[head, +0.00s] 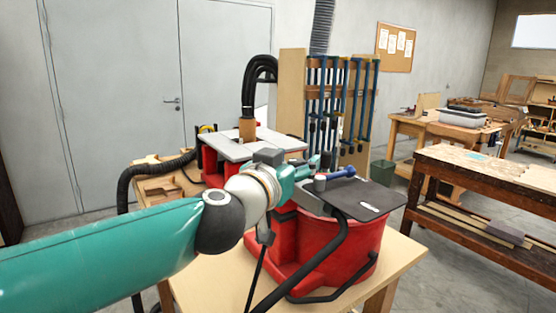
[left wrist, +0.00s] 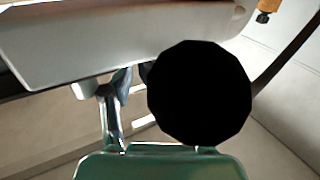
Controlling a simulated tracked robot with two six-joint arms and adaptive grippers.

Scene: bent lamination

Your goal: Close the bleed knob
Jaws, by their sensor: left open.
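My left arm comes in from the left, and its gripper (head: 318,167) is over the top of a red machine (head: 325,248) with a dark flat lid (head: 368,197). The gripper is open; its fingers are small and partly merge with the parts behind. A grey cylinder (head: 320,184) and a blue handle-like bar (head: 341,173) show beside the fingertips. In the left wrist view a black many-sided disc (left wrist: 200,92) covers the middle, close to the camera, beside a visible finger (left wrist: 112,115). I cannot tell whether this disc is the bleed knob, or whether anything touches the fingers.
A second red machine with a pale top (head: 240,147) stands behind. A black hose (head: 318,265) runs down the front machine. A clamp rack (head: 340,100) stands at the back. The machine rests on a wooden table (head: 405,262); a workbench (head: 480,185) is at right.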

